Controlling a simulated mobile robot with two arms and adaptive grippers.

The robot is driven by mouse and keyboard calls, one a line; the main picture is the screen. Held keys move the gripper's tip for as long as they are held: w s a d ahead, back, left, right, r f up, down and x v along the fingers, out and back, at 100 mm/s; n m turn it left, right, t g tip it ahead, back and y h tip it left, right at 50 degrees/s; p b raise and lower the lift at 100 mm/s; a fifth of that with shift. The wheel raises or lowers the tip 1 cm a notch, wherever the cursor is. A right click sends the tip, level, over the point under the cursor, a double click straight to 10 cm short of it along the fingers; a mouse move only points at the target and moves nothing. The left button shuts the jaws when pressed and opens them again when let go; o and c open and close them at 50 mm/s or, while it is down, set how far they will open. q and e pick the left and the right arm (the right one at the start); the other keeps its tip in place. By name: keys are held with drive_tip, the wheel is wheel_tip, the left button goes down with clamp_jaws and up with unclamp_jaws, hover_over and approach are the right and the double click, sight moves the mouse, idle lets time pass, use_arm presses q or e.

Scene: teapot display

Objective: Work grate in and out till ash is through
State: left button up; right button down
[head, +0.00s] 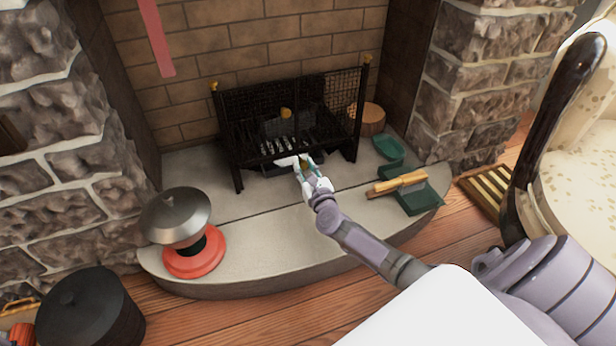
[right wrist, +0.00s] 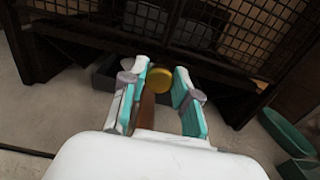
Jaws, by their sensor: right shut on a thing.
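The black metal fireplace grate (head: 262,151) stands on the stone hearth, with mesh panels and bars. Pale grey pieces (head: 280,146) show inside it; I cannot tell if they are ash. My right gripper (head: 303,163) is at the low front of the grate. A brown bar (right wrist: 147,110) runs between the fingers. A dark grey tray (right wrist: 108,78) lies low under the grate, partly hidden. My left gripper is not in view.
A red-based stand with a metal dome (head: 176,218) is on the hearth's left. A green dustpan (head: 415,198) and a wooden-handled brush (head: 397,184) lie at the right. A black lidded pot (head: 88,312) stands at lower left. The hearth's front middle is clear.

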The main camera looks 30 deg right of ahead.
drive_tip(key=shift+w+d+f, duration=0.15)
drive_tip(key=shift+w+d, duration=0.05)
drive_tip(key=shift+w, duration=0.45)
drive_tip(key=shift+w+d+r, duration=0.1)
drive_tip(key=shift+r, duration=0.15)
drive_tip(key=c, duration=0.9)
unclamp_jaws()
drive_tip(key=shift+w+f, duration=0.1)
drive_tip(key=v, duration=1.2)
